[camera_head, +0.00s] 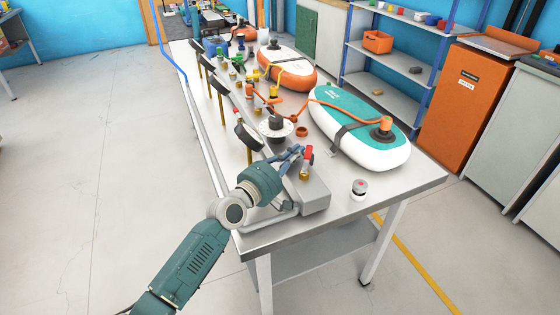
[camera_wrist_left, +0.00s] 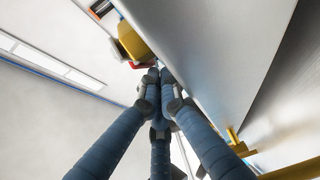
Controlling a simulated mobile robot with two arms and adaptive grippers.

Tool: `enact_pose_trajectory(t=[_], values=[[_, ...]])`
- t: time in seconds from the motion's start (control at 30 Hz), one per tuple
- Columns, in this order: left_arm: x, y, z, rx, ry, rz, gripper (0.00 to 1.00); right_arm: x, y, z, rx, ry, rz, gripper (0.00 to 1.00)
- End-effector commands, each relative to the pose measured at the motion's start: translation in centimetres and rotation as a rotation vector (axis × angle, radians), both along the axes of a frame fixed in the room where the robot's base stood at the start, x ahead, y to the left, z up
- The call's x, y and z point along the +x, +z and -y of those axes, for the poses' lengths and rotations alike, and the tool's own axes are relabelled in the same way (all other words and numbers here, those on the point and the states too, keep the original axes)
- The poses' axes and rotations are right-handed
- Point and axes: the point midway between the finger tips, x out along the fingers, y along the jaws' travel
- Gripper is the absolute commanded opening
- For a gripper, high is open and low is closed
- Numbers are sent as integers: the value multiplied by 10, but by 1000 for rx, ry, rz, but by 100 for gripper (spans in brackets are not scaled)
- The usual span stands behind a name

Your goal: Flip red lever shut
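The red lever (camera_head: 309,153) stands up on a small brass valve (camera_head: 304,173) at the near end of the grey bench unit. In the left wrist view the red lever (camera_wrist_left: 138,65) shows as a small strip just beyond the fingertips, beside the yellow brass body (camera_wrist_left: 132,40). My left gripper (camera_head: 298,153) is just left of the lever, its blue fingers pointing at it. In the left wrist view my left gripper (camera_wrist_left: 159,75) has its fingertips drawn together with nothing seen between them. I cannot tell whether they touch the lever. My right gripper is out of view.
A teal and white inflatable board (camera_head: 345,105) lies right of the unit, with an orange hose (camera_head: 325,106) running to it. A small gauge-like part (camera_head: 359,188) stands on the metal table (camera_head: 395,188). The table's near right corner is clear.

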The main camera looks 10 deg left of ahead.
Motion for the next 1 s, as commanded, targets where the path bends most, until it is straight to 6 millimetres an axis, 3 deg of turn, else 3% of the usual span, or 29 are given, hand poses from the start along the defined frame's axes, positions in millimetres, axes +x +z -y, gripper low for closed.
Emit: enact_pose_trajectory(t=[0.23, 0.7, 1.0], values=[[-15, -2, -7, 0, 0, -1, 0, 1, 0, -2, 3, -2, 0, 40], [-95, -1, -49, 2, 0, -1, 0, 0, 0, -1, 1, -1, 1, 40], [-107, 0, -55, 0, 0, 0, 0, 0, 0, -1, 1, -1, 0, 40]])
